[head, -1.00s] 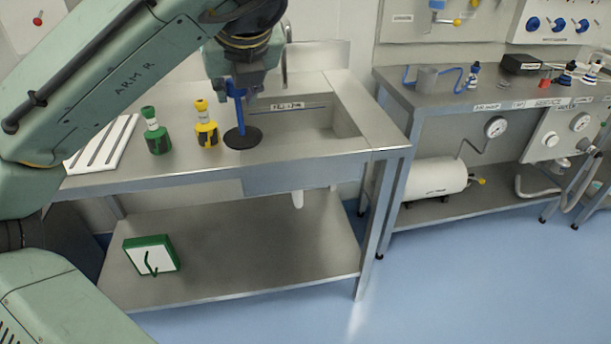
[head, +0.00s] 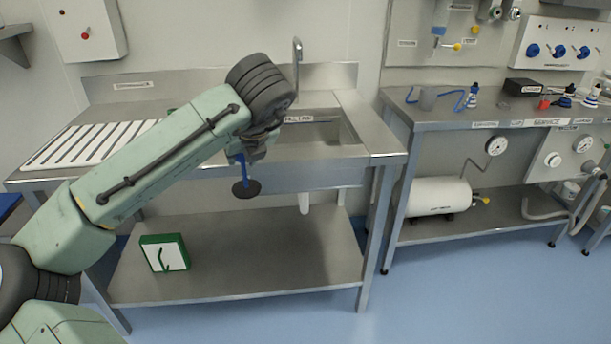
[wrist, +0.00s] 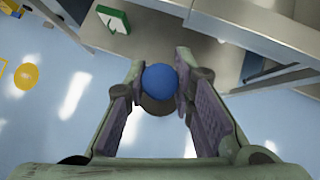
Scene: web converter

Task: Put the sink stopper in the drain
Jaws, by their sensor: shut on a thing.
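The sink stopper is a black disc (head: 246,188) with an upright blue handle (head: 240,168). My gripper (head: 238,155) is shut on the handle, and the stopper hangs below it with the disc down, in front of the counter's front edge. In the wrist view the round blue top of the handle (wrist: 160,79) lies between the fingers, with the dark disc (wrist: 157,106) partly showing beneath. The sink basin (head: 335,133) is to the right of my gripper and behind it. The drain opening cannot be seen in either view.
A tall tap (head: 297,62) stands behind the basin. The ribbed draining board (head: 60,148) is at the left, partly behind my arm. A green-edged white box (head: 165,252) rests on the lower shelf (head: 270,270). A second bench (head: 450,112) with equipment stands at the right.

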